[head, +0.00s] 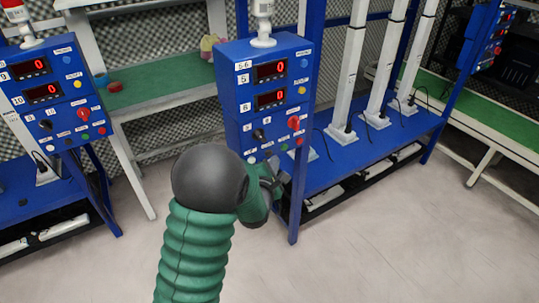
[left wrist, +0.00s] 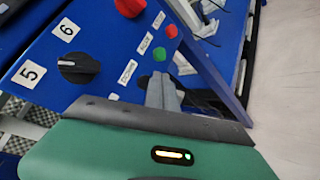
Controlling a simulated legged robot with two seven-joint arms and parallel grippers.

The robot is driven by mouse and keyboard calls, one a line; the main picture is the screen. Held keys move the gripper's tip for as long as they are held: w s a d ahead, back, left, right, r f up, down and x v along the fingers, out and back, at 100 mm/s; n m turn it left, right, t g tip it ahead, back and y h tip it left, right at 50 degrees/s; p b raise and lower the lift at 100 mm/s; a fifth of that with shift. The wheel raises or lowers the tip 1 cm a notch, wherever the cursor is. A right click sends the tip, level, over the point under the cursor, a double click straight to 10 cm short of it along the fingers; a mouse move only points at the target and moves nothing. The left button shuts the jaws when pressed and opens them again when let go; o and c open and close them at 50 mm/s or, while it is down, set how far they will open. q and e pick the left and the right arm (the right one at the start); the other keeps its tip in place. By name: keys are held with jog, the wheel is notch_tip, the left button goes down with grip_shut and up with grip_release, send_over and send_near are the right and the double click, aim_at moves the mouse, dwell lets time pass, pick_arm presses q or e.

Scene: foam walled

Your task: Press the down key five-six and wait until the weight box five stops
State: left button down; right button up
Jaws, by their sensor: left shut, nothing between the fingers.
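The blue control box five-six (head: 270,85) stands at the centre of the head view, with red displays for 5 and 6, each reading 0. My left gripper (head: 272,170) is at the lower front of this box, shut and empty. In the left wrist view its fingertips (left wrist: 160,80) are at the bottom row of keys, beside a green key (left wrist: 160,53) and a white key (left wrist: 112,97). The down key is not clearly seen; the fingers may cover it. I cannot tell contact. Which white column belongs to weight box five is unclear. My right gripper is not in view.
A similar control box (head: 45,90) stands at the left. White columns (head: 345,85) stand on a blue rack (head: 350,160) right of box five-six. A blue post rises close to the gripper. A black selector (left wrist: 78,67) and red knob (left wrist: 130,6) sit above the keys.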

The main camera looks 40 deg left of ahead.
pick_arm(q)
jog(key=shift+a, duration=0.1)
jog(key=shift+w+a+r, duration=0.1)
jog(key=shift+a, duration=0.2)
